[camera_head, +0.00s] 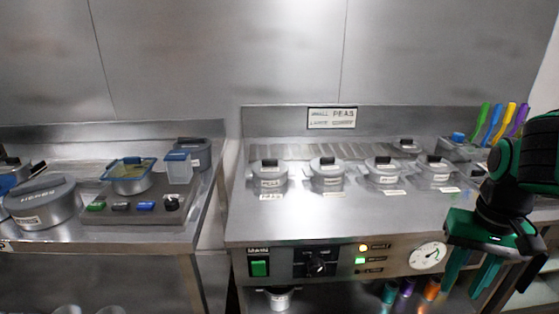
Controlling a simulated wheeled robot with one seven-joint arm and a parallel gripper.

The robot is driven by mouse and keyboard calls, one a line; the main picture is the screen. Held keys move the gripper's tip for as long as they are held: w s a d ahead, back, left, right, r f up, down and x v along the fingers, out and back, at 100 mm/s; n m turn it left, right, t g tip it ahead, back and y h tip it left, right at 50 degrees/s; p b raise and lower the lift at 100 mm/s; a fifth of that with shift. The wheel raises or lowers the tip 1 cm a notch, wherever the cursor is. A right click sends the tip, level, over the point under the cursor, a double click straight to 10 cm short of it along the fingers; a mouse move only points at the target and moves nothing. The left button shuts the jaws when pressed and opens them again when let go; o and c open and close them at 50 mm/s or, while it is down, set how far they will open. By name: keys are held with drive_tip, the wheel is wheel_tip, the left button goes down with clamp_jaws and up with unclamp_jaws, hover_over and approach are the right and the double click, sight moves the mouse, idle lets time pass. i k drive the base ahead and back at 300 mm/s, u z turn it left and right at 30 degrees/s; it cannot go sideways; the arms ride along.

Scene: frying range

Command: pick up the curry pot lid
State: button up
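Several grey lidded pots stand in a row in the range top, each lid with a black knob: a left one (269,165), a second (328,163), a third (384,162) and a right one (434,160). A smaller lid (406,143) shows behind, at the right. The pot labels are too small to read, so I cannot tell which lid is the curry pot's. My gripper (468,288) is at the lower right, in front of the range, fingers pointing down. Its teal fingers are apart with nothing visible between them. It is well away from the lids.
The range front carries a green switch (259,268), a black knob (317,266) and a dial (427,256). A sign (331,118) hangs behind. Coloured-handled tools (495,123) stand in a container at right. The left counter holds a large lidded pot (40,203) and blue-rimmed containers (130,173).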

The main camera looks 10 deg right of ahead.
sight(323, 166)
drive_tip(key=i, duration=0.9)
drive_tip(key=z, duration=0.2)
